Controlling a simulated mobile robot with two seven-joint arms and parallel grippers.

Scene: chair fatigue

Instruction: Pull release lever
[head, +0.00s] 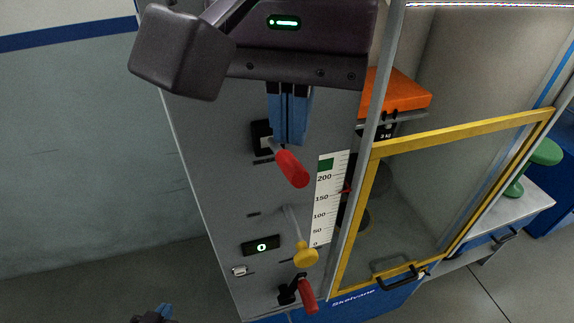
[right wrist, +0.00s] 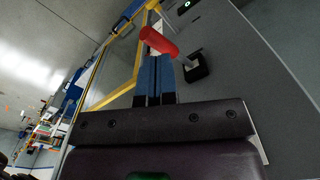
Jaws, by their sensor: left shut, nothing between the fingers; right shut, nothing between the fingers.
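Two red-handled levers are on the grey machine panel (head: 215,170); I cannot tell by label which is the release lever. The upper red lever (head: 291,168) juts from a black slotted mount and also shows in the right wrist view (right wrist: 158,40). The lower red lever (head: 307,295) sits near the panel's bottom. My right gripper (head: 290,140) is shut and empty, its blue fingers (right wrist: 155,62) close beside the upper lever; I cannot tell whether they touch. My left gripper (head: 160,312) is shut and empty at the bottom edge, left of the panel, mostly out of frame.
A yellow knob (head: 305,256) on a thin arm sits between the levers, beside a scale strip (head: 328,200) and a display reading 0 (head: 262,245). Right of the panel is a yellow-framed door (head: 460,130).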

